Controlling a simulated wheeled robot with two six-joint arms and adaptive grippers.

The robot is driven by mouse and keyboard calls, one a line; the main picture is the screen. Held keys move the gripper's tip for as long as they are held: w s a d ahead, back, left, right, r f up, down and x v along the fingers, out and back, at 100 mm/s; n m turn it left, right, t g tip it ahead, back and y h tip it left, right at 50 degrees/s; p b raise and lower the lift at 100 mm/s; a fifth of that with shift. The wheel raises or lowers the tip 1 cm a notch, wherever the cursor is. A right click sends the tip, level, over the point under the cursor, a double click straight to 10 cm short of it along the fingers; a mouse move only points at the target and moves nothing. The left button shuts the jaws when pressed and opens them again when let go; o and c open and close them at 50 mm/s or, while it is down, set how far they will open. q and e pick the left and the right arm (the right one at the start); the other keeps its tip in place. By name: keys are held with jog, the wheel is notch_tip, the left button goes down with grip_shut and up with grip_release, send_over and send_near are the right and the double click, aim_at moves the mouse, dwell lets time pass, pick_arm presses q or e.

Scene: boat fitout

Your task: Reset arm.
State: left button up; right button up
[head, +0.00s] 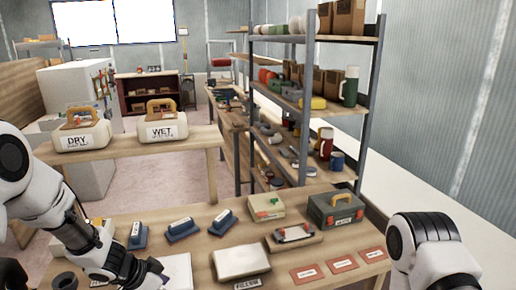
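My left arm comes in from the left, and its dark gripper (150,276) is low over the near left part of the wooden table (205,245), beside a white sheet or pad (178,270). The picture is too small and cropped to tell whether its fingers are open or shut, or whether they touch anything. My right arm shows only as a white and black link at the lower right; its gripper is out of view.
Behind are DRY (82,138) and WET (163,130) containers and a shelf rack (310,42).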

pick_arm(q)
jog(key=s+d+f+n+g, duration=0.15)
jog(key=s+f+n, duration=0.45)
jog(key=s+f, duration=0.85)
jog(key=s+a+f+n+g+y, duration=0.1)
jog(key=s+a+f+n+y, duration=0.1)
jog(key=s, duration=0.4)
jog(key=s+a+f+n+g+y+b, duration=0.1)
jog(key=s+a+f+y, duration=0.1)
jog(key=s+f, duration=0.2)
jog(key=s, duration=0.3)
jog(key=shift+a+n+y, duration=0.3)
jog(key=shift+a+n, duration=0.1)
